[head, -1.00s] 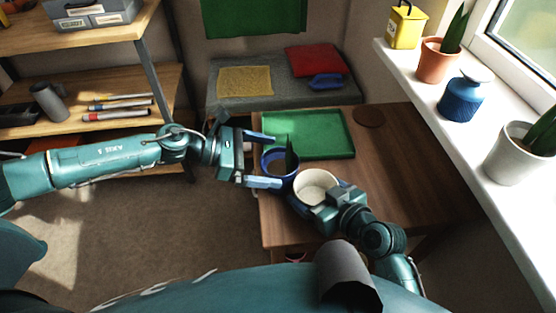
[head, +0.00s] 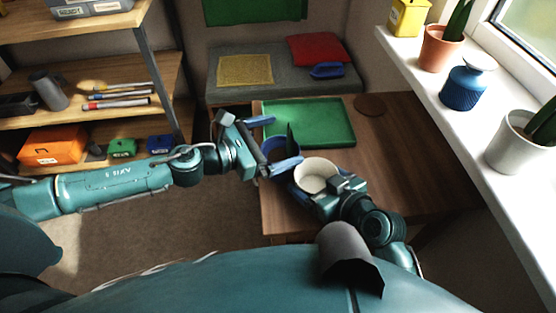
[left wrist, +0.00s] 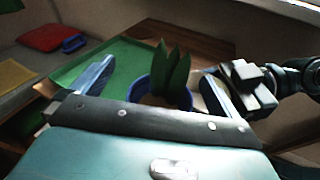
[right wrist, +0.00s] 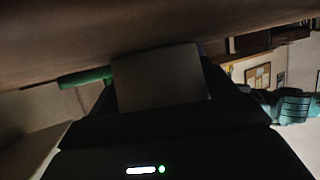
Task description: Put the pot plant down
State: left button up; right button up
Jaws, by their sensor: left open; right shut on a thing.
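The pot plant, a dark blue pot (head: 283,151) with upright pointed green leaves, is at the desk's left side by the green tray. It also shows in the left wrist view (left wrist: 139,93). My left gripper (head: 287,141) is open, its blue fingers on either side of the pot; whether they touch it is unclear. My right gripper (head: 326,191) is shut on a cream, round, open-topped pot (head: 317,174) just right of the blue pot. The right wrist view is dark, with a pale surface (right wrist: 160,78) between the fingers. The blue pot's base is hidden.
The green tray (head: 330,140) lies empty on the wooden desk (head: 400,150), with a brown disc (head: 370,105) behind it. The desk's right part is clear. Shelves stand at left.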

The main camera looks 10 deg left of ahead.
pick_arm(q)
jog(key=d+n+t+y, duration=0.2)
jog(key=d+n, duration=0.1)
jog(key=d+n+t+y, duration=0.1)
jog(key=t, duration=0.1)
jog(key=shift+s+d+r+n+y, duration=0.2)
jog(key=shift+s+d+n+y, duration=0.1)
jog(key=shift+d, duration=0.05)
jog(key=s+d+n+t+y, duration=0.1)
jog(key=n+t+y, duration=0.1)
jog(key=n+y, duration=0.1)
jog(key=n+g+y, duration=0.3)
jog(key=n+y, duration=0.4)
jog(key=y, duration=0.2)
send_near(279, 145)
jog(key=shift+w+f, duration=0.45)
jog(key=shift+w, duration=0.25)
jog(key=x, duration=0.4)
jog(key=shift+w+a+r, duration=0.1)
jog(key=shift+a+r, duration=0.15)
jog(key=shift+r, duration=0.05)
jog(key=shift+w+a+f, duration=0.15)
jog(key=shift+w+f, duration=0.1)
jog(key=shift+w, duration=0.25)
jog(key=shift+c, duration=0.6)
